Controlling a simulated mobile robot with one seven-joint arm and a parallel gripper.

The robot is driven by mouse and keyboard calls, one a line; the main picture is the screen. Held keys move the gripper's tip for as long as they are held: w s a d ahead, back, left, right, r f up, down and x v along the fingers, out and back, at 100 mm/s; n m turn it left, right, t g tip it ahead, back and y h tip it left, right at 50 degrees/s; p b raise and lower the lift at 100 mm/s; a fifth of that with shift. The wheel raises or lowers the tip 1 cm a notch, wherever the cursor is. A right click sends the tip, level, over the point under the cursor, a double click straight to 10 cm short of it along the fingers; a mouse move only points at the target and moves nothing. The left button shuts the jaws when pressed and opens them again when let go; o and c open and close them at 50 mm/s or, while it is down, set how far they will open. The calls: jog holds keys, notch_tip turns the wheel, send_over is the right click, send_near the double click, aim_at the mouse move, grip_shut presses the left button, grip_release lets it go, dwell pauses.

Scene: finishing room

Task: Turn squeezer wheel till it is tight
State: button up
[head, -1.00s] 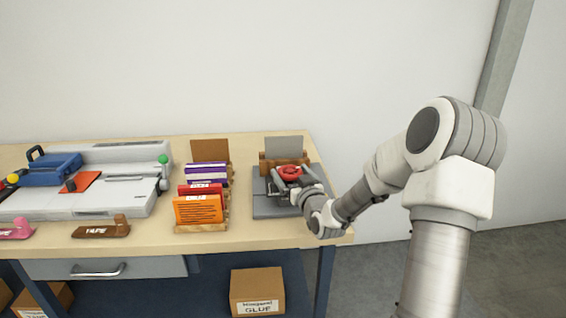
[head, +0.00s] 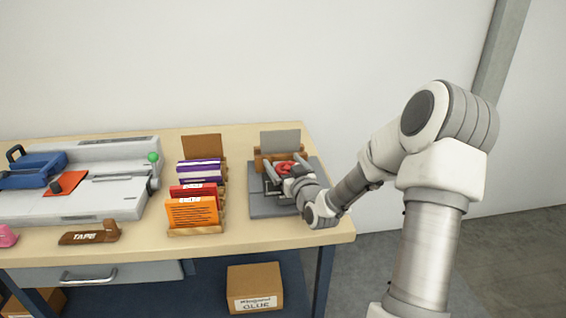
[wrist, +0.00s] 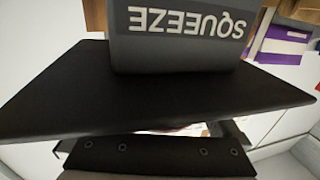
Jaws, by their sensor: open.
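The squeezer (head: 268,205) stands at the right end of the bench, with a flat grey base and wooden blocks at its back. Its red wheel (head: 284,167) shows only in part, because my gripper (head: 280,180) is in front of it. My gripper is open and sits close at the wheel's front side; I cannot tell whether it touches the wheel. In the wrist view a grey block lettered SQUEEZE (wrist: 190,35) appears upside down. Dark surfaces fill most of that view, and the wheel cannot be made out there.
Racks of orange, red and purple booklets (head: 192,213) stand left of the squeezer. A grey cutting machine (head: 100,205) and a brown tape dispenser (head: 88,236) are further left. A grey upright panel (head: 280,142) rises behind the squeezer. A glue carton (head: 254,288) sits below the bench.

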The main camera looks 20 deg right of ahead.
jog(key=c, duration=1)
jog(key=shift+f+m+h+b, duration=0.15)
jog(key=shift+m+h+b, duration=0.25)
jog(key=shift+h+b, duration=0.2)
jog(key=m+h+b, duration=0.1)
jog(key=h+b, duration=0.1)
jog(key=shift+d+m+g+h, duration=0.2)
jog(key=shift+m+g+h, duration=0.1)
jog(key=shift+m+h, duration=0.1)
jog(key=shift+s+d+r+m+g+h+b, duration=0.1)
jog(key=shift+d+m+g+h+b, duration=0.15)
jog(key=shift+m+h+b, duration=0.45)
jog(key=shift+s+d+r+m+g+h+b, duration=0.1)
jog(key=shift+m+g+h+b, duration=0.35)
jog(key=shift+h, duration=0.45)
jog(key=o, duration=1)
